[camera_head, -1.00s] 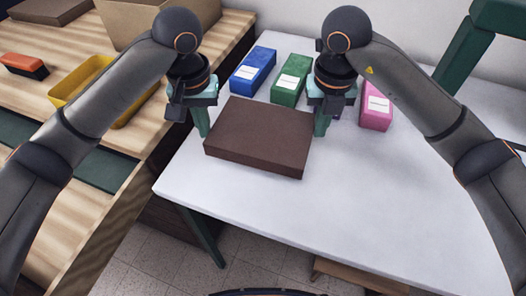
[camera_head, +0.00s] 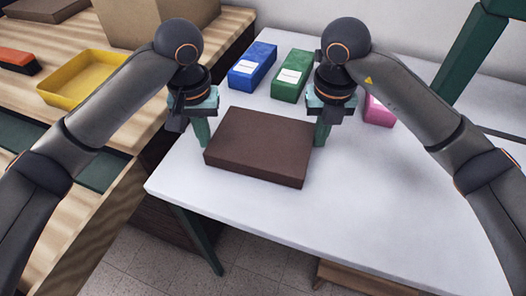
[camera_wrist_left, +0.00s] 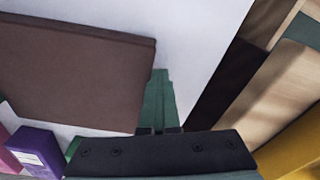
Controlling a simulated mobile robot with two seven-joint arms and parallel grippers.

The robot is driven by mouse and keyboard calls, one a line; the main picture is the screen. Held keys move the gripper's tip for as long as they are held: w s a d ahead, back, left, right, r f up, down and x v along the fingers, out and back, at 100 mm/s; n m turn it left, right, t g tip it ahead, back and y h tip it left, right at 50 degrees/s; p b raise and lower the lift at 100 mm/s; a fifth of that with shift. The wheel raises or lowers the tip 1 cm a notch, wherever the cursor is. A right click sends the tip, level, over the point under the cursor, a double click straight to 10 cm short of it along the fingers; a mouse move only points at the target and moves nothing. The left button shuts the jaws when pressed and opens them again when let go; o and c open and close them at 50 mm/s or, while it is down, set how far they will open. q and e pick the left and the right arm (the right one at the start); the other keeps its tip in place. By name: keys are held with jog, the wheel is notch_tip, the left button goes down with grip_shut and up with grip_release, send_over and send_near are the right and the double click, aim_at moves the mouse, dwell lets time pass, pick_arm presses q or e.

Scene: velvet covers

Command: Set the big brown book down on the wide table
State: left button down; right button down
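The big brown book (camera_head: 258,145) is flat between my two grippers, over the left part of the wide white table (camera_head: 400,210). My left gripper (camera_head: 202,133) is at its left edge and my right gripper (camera_head: 322,134) at its right edge. The fingers of each look shut together, pressed flat against the book from outside rather than gripping it. In the left wrist view the green fingers (camera_wrist_left: 160,98) stand along the edge of the book (camera_wrist_left: 70,70). Any gap between book and tabletop is hard to see.
A blue box (camera_head: 253,66), a green box (camera_head: 292,76) and a pink box (camera_head: 379,112) stand behind the book. A purple box (camera_wrist_left: 36,150) shows in the left wrist view. A wooden counter with a yellow tray (camera_head: 82,82) is at left. The table's front right is clear.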

pick_arm(q)
jog(key=shift+d+r, duration=0.15)
jog(key=shift+d, duration=0.2)
pick_arm(e)
jog(key=shift+a, duration=0.35)
pick_arm(q)
jog(key=c, duration=1.5)
grip_release()
jog(key=shift+s+a, duration=0.1)
jog(key=shift+a, duration=0.65)
pick_arm(e)
jog(key=shift+d+r, duration=0.1)
jog(key=shift+d, duration=0.6)
pick_arm(q)
jog(key=shift+o, duration=0.7)
jog(key=shift+a, duration=0.2)
pick_arm(e)
jog(key=shift+s+d, duration=0.1)
jog(key=shift+d, duration=0.1)
pick_arm(q)
jog(key=shift+o, duration=1)
pick_arm(e)
jog(key=shift+d, duration=0.1)
pick_arm(q)
jog(key=shift+a, duration=0.15)
pick_arm(e)
jog(key=c, duration=1.1)
grip_release()
jog(key=shift+c, duration=0.2)
